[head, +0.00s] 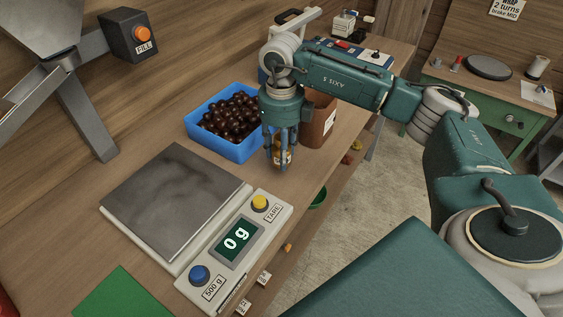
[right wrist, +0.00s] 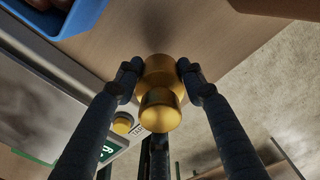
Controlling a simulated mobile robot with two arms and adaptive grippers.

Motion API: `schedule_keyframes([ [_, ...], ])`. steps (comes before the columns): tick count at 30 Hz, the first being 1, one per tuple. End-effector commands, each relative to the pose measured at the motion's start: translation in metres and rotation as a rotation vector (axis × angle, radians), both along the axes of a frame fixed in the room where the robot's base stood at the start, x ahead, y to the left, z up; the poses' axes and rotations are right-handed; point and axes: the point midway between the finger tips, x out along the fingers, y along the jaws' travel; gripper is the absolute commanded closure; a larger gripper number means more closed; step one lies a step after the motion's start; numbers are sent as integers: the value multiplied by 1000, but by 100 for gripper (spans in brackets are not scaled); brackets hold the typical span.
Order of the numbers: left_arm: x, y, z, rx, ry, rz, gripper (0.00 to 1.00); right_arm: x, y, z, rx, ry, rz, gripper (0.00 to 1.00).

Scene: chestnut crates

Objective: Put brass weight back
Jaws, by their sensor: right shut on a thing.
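The brass weight (right wrist: 159,92) is a golden knobbed cylinder, seen close in the right wrist view. My right gripper (right wrist: 158,75) is shut on it, with fingers on both sides. In the head view the right gripper (head: 281,160) points down near the table's front edge, between the blue crate and the scale, and the weight (head: 282,156) shows only partly between its fingers. I cannot tell whether the weight touches the table. The scale (head: 170,200) has a bare grey plate and its display reads 0 g. My left gripper is not in view.
A blue crate (head: 240,155) of chestnuts stands behind the right gripper, with a brown bin (head: 325,122) beside it. A green mat (head: 122,295) lies at the lower left. A hopper with a FILL button (head: 141,34) stands at the upper left. Wood between crate and hopper is clear.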

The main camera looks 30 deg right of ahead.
Motion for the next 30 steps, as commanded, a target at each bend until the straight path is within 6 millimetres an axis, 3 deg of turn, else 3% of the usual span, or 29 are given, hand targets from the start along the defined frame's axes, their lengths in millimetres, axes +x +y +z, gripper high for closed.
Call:
schedule_keyframes([
  [5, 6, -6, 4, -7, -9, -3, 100, 0, 0, -12, 1, 0, 0, 100],
  [12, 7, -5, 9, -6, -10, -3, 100, 0, 1, -44, 2, -1, 1, 100],
  [25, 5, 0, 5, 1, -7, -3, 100, 1, 0, -53, 1, -2, 1, 100],
  [26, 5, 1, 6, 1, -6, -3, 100, 0, 0, -52, 0, -1, 1, 55],
  [28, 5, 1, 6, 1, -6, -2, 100, 0, 0, -52, 0, 0, 1, 42],
  [30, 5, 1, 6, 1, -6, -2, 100, 0, 0, -52, 1, 0, 1, 42],
])
